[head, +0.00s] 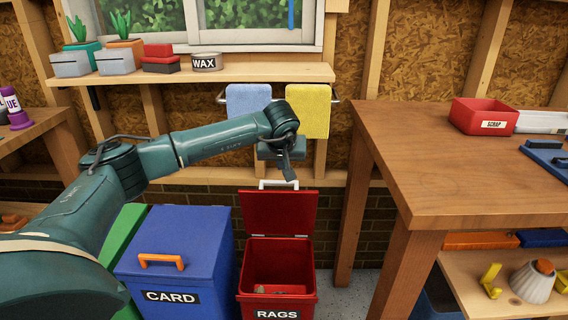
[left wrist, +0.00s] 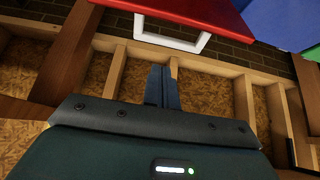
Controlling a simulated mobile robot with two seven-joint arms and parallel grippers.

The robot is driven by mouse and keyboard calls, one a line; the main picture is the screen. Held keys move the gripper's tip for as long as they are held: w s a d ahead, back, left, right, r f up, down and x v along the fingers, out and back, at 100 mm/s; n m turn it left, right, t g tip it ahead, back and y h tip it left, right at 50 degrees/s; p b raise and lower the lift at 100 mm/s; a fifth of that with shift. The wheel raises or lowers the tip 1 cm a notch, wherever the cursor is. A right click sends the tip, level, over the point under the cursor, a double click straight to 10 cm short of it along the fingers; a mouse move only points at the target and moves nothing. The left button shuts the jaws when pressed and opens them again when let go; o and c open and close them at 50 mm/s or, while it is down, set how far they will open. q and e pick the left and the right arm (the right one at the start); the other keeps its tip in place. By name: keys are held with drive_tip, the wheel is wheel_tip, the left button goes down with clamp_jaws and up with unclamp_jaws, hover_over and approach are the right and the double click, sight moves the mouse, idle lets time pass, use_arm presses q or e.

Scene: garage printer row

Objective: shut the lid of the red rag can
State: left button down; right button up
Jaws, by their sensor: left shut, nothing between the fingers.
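The red rag can (head: 277,292), labelled RAGS, stands on the floor with its lid (head: 278,212) raised upright at the back. The lid's white handle (head: 279,184) is at its top edge. Some contents show dimly inside the can. My left gripper (head: 290,177) is shut and empty, pointing down just above the raised lid, close to the handle. In the left wrist view the shut fingers (left wrist: 162,72) show below the white handle (left wrist: 172,34) and the red lid (left wrist: 175,10), with a small gap seen between them. My right gripper is not in view.
A blue CARD bin (head: 190,236) with an orange handle stands left of the can. A wooden workbench (head: 440,180) stands to the right. A shelf (head: 230,73) and hanging blue (head: 248,104) and yellow (head: 308,108) towels are behind the gripper.

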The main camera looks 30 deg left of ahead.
sight(283, 181)
use_arm(q)
drive_tip(key=b+x, duration=0.1)
drive_tip(key=x, duration=0.5)
drive_tip(key=shift+d, duration=0.1)
drive_tip(key=shift+w+f, duration=0.25)
drive_tip(key=shift+f, duration=0.2)
drive_tip(key=shift+a, duration=0.2)
